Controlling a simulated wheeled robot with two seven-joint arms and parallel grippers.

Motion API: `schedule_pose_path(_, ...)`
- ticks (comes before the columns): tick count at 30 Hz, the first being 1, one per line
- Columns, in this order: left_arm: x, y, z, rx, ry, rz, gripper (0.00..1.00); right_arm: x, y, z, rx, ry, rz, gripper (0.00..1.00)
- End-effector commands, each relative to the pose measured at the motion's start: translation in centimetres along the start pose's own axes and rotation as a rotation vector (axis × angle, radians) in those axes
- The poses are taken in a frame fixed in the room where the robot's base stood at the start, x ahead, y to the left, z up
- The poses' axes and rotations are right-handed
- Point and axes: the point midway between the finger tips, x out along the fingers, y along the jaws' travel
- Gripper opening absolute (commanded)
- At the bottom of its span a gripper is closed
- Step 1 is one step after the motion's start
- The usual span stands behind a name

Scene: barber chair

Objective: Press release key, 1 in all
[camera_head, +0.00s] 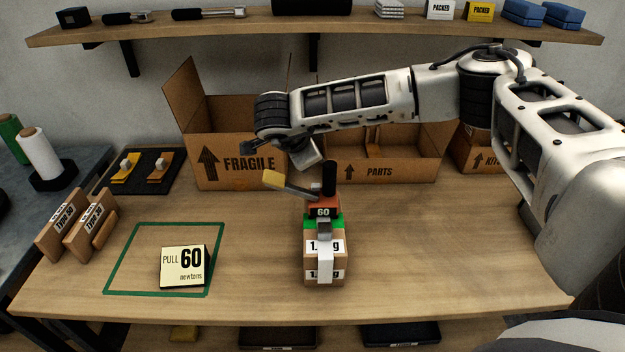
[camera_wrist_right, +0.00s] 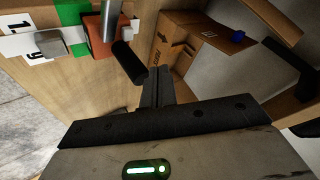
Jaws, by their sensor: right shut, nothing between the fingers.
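An orange-red tool marked 60 (camera_head: 323,211) stands on stacked cardboard boxes (camera_head: 339,262) wrapped with a white strap. A grey lever with a yellow grip (camera_head: 276,180) sticks out to its left, and a black upright handle (camera_head: 329,178) rises from it. I cannot tell which part is the release key. In the right wrist view, the orange body (camera_wrist_right: 96,38) is at upper left and a black cylinder (camera_wrist_right: 130,62) lies close left of my fingers. My right gripper (camera_wrist_right: 153,78) is shut and empty, just above and behind the tool. My left gripper is not in view.
A "PULL 60 newtons" card (camera_head: 184,266) lies inside a green outline (camera_head: 122,262) at left. Open cartons marked FRAGILE (camera_head: 240,142) and PARTS (camera_head: 385,166) stand behind. The table's right front is clear.

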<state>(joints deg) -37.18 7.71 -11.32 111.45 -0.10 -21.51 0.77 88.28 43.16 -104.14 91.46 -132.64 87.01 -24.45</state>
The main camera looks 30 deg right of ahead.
Motion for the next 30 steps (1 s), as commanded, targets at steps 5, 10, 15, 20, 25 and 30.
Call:
schedule_pose_path(5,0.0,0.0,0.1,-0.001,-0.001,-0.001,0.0,-0.2,-1.2,-2.0,0.005,0.063,-0.032,0.0)
schedule_pose_path(10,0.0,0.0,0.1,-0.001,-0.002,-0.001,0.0,-0.1,-1.2,-2.0,0.005,0.065,-0.033,0.0)
schedule_pose_path(15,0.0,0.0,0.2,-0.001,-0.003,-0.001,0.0,-0.1,-1.1,-1.9,0.005,0.062,-0.032,0.0)
schedule_pose_path(20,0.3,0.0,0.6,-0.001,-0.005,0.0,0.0,0.8,-0.6,-1.4,0.004,0.062,-0.031,0.0)
schedule_pose_path(25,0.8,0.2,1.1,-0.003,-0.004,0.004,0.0,2.5,0.6,-0.3,0.004,0.062,-0.03,0.0)
schedule_pose_path(30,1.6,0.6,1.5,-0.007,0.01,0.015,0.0,4.4,1.8,1.0,0.004,0.061,-0.031,0.0)
